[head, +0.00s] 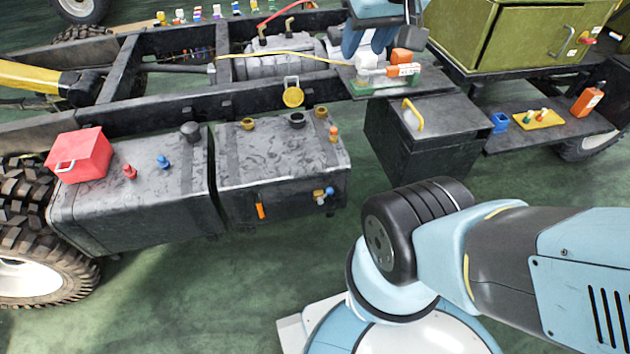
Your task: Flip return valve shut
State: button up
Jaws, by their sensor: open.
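On the front face of the right dark tank (285,165) there are two valve-like fittings. One has an orange lever (260,211) that hangs down. The other is a brass fitting with a blue handle (324,194) near the tank's right end. I cannot tell from any label which is the return valve. No held object shows, and part of the gripper is cut off by the frame.
A left tank (135,195) carries a red box (80,154) and red and blue fittings. A dark box (425,140) stands right of the tanks, near a shelf with small items. My arm covers the lower right. Green floor before the tanks is clear.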

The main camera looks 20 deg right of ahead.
aim_at(329, 191)
jog(key=k, duration=0.45)
jog(key=z, duration=0.2)
jog(key=i, duration=0.55)
jog(key=z, duration=0.35)
jog(key=k, duration=0.7)
jog(key=z, duration=0.15)
